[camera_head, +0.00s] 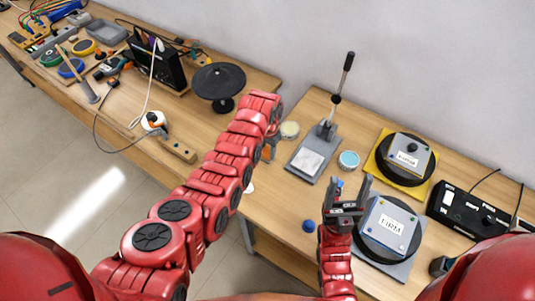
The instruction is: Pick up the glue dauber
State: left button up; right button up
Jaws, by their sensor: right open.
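I cannot single out the glue dauber with certainty. A small blue-topped item (339,184) shows at the left finger of my right gripper (351,192), partly hidden by it; I cannot tell whether they touch. My right gripper is open over the right bench, its fingers pointing away from me. A round blue cap or knob (308,225) lies on the bench left of it. An open pot with light blue contents (349,160) stands just beyond the gripper. My left arm reaches across the gap between benches; its gripper fingers are hidden and cannot be made out.
Labelled plates on black discs (408,157), (389,226) sit to the right, near a black control box (466,212). The left bench holds a black turntable (218,82) and several tools. Bare wood shows near the right bench's left edge.

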aim_at(268, 154)
pick_arm(q)
grip_shut()
jog(key=shift+w+r, duration=0.1)
jog(key=shift+r, duration=0.05)
jog(key=shift+r+b, duration=0.4)
jog(key=shift+b, duration=0.15)
notch_tip(268, 154, up, 2)
jog(key=shift+r+b, duration=0.1)
jog(key=shift+b, duration=0.8)
jog(key=shift+s+d, duration=0.15)
jog(key=shift+s, duration=0.95)
jog(key=s+p, duration=0.2)
jog(key=s+r+p, duration=0.1)
jog(key=s+p, duration=0.3)
jog(key=shift+s+d+r, duration=0.1)
jog(key=shift+r, duration=0.25)
jog(key=s, duration=0.2)
jog(key=s+p, duration=0.1)
jog(key=s, duration=0.1)
jog(key=s+p, duration=0.1)
jog(key=s, duration=0.1)
jog(key=shift+s+d, duration=0.2)
jog(key=shift+d, duration=0.05)
jog(key=shift+s+p, duration=0.35)
jog(key=shift+s, duration=0.35)
